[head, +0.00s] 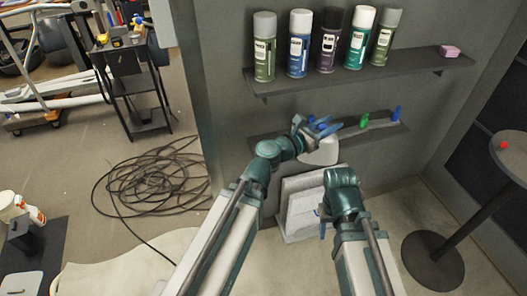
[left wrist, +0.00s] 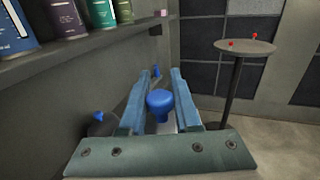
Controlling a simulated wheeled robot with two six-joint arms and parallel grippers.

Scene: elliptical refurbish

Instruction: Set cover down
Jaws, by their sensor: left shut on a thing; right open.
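A whitish, rounded cover (head: 321,152) hangs at my left gripper (head: 322,127), in front of the lower shelf's left part. In the left wrist view a blue knob (left wrist: 160,103) stands between the two blue fingers of my left gripper (left wrist: 158,92), with a pale surface below it. The left gripper is shut on the cover by this knob. The fingers and arm hide part of the cover. My right gripper (head: 323,220) is lower, in front of a pale boxy object, and holds nothing that I can see. Its fingers are mostly hidden by its own wrist.
The lower shelf (head: 385,128) carries a green piece (head: 363,121) and a blue piece (head: 396,114). The upper shelf (head: 400,76) holds several spray cans and a pink block (head: 449,51). The pale boxy object (head: 303,212) stands below. A round table (head: 515,155) is at the right.

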